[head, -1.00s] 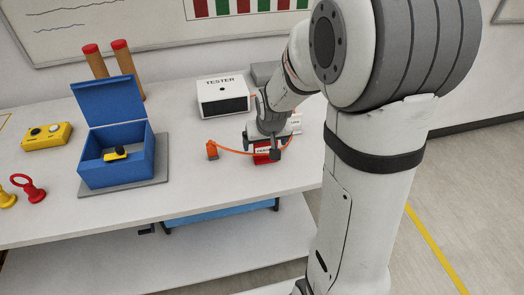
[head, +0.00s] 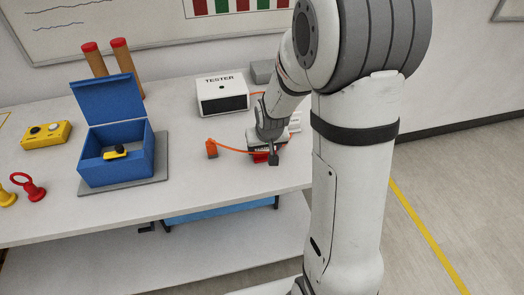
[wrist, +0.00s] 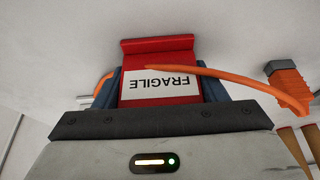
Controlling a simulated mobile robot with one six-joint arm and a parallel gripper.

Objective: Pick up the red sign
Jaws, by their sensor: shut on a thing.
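The red sign (wrist: 157,45) bears a white FRAGILE label, upside down in the wrist view. My gripper (wrist: 160,88) is shut on it, with blue-grey fingers at the sign's two sides. In the head view, my gripper (head: 263,150) is low over the right part of the table and hides most of the sign. Only a small red part of the sign (head: 260,158) shows there. I cannot tell whether the sign touches the table.
An orange cable (wrist: 230,77) passes across the sign, with an orange connector (head: 211,149) standing left of my gripper. A white TESTER box (head: 222,102) is behind. A blue open box (head: 117,171) stands left on a grey mat. The table's front strip is clear.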

